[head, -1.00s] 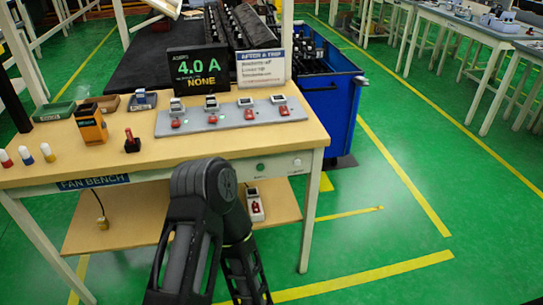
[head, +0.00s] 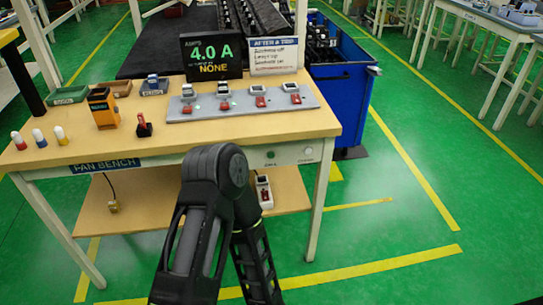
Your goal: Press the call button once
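On the front face of the fan bench (head: 170,150) are two small round controls near the right corner: a green one (head: 270,154) and a white one (head: 308,151). Their tiny labels are too small to read, so I cannot tell which is the call button. One of my arms rises from the bottom centre, with its bent elbow in front of the bench, left of the green control. Its forearm runs down and out of the picture. Neither gripper is in view, and nothing of mine visibly touches either control.
A grey strip (head: 245,108) with several red switches lies on the bench. A blue cart (head: 345,100) stands behind right. Green floor (head: 410,215) is clear at right.

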